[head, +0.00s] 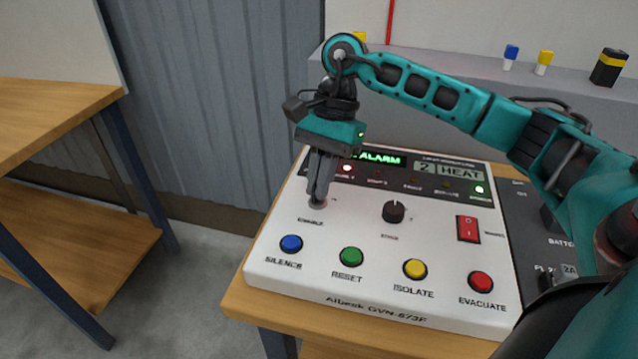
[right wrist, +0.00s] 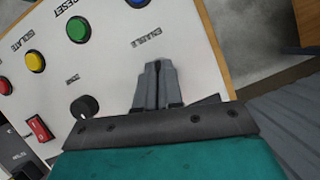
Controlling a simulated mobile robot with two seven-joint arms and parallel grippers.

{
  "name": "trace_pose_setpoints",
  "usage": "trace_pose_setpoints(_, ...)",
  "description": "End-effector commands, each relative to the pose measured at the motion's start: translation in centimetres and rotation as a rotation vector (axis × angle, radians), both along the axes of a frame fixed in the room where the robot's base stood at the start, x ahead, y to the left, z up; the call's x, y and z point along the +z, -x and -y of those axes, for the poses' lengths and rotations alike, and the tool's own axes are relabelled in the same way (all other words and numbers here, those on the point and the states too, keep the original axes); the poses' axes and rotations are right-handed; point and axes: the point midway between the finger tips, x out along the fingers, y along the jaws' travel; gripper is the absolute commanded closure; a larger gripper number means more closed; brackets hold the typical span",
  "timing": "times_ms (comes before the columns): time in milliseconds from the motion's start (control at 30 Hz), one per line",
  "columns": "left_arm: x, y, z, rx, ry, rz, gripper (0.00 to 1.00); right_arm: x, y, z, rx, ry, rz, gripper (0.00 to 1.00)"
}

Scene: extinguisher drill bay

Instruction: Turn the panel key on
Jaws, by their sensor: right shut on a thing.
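The white alarm panel (head: 318,262) lies on a wooden bench. My right gripper (head: 318,197) points down at its upper left, over the key switch (head: 317,205) above the ENABLE label. The fingers are shut on the panel key, which they hide almost wholly; its turn angle cannot be told. In the right wrist view the closed fingertips (right wrist: 156,70) are beside the ENABLE label, again hiding the key. My left gripper is not in view.
A black knob (head: 394,212) and a red rocker switch (head: 468,229) are right of the key switch. Blue (head: 291,243), green (head: 351,257), yellow (head: 415,269) and red (head: 480,282) buttons line the front. The display (head: 378,158) reads ALARM in green.

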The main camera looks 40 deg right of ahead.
Motion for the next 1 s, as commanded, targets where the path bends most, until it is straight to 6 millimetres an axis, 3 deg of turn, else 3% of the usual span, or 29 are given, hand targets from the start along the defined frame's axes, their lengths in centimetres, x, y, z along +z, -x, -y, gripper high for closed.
trace_pose_setpoints(267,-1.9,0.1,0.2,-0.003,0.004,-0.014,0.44,-0.3,0.2,0.1,-0.264,0.001,0.004,1.0)
trace_pose_setpoints(600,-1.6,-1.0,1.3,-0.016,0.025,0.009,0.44,-0.1,0.3,0.1,-0.556,0.0,0.004,1.0)
trace_pose_setpoints(1000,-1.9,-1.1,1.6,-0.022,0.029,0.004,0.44,0.0,0.4,0.1,-0.749,-0.001,0.002,1.0)
